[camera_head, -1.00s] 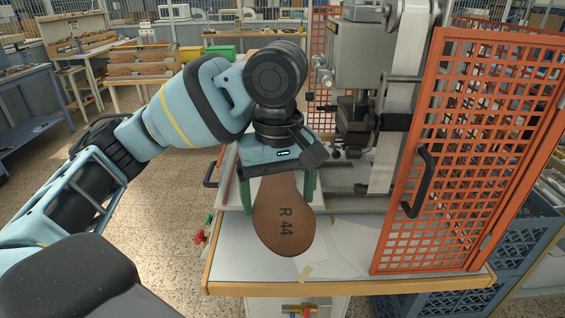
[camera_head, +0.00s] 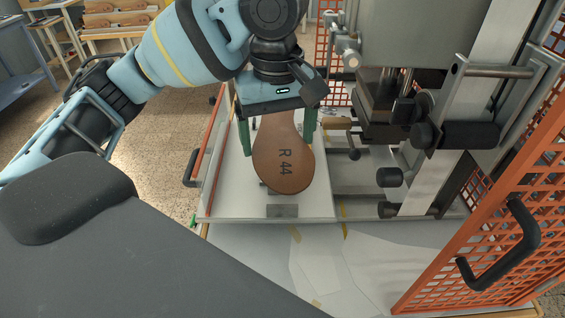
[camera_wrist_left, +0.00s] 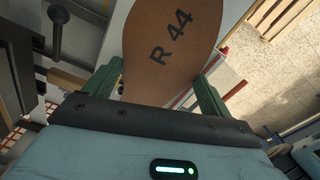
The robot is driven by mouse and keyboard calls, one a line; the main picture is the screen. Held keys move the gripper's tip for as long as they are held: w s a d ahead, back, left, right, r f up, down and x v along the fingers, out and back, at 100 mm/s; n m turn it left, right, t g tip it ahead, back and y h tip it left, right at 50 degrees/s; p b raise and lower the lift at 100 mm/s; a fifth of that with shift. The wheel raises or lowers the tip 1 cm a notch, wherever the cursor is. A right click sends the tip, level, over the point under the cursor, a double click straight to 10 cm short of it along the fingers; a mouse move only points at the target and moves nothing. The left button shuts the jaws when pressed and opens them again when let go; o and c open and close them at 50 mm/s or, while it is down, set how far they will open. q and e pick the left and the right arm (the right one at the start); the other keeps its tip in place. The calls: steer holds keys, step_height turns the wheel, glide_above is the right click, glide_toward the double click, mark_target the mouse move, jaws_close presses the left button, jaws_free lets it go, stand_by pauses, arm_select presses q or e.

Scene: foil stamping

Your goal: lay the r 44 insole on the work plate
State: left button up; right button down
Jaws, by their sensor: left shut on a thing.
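The brown r 44 insole (camera_head: 283,165), marked "R 44", hangs from my left gripper (camera_head: 278,135) with its wide end toward me. The green fingers are on either side of its far part, and the gripper body hides the far end. In the left wrist view the insole (camera_wrist_left: 165,50) lies between the fingers (camera_wrist_left: 165,85). Below it in the head view is the pale work plate (camera_head: 228,203) of the press. I cannot tell whether the insole touches it. My right gripper is not in view.
The grey press (camera_head: 400,105) with levers and knobs stands right of the insole. An orange mesh guard (camera_head: 440,268) with a black handle is at the lower right. A small metal block (camera_head: 283,211) sits at the plate's near edge. The pale table (camera_head: 265,250) in front holds taped sheets.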

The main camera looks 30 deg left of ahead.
arm_select(q)
steer(key=shift+s, duration=0.1)
steer(key=shift+s+d+f, duration=0.1)
steer(key=shift+f, duration=4.9)
steer(key=shift+f, duration=0.15)
steer(key=o, duration=0.9)
steer(key=shift+c, duration=0.2)
step_height(320, 180, up, 12)
steer(key=shift+r, duration=0.2)
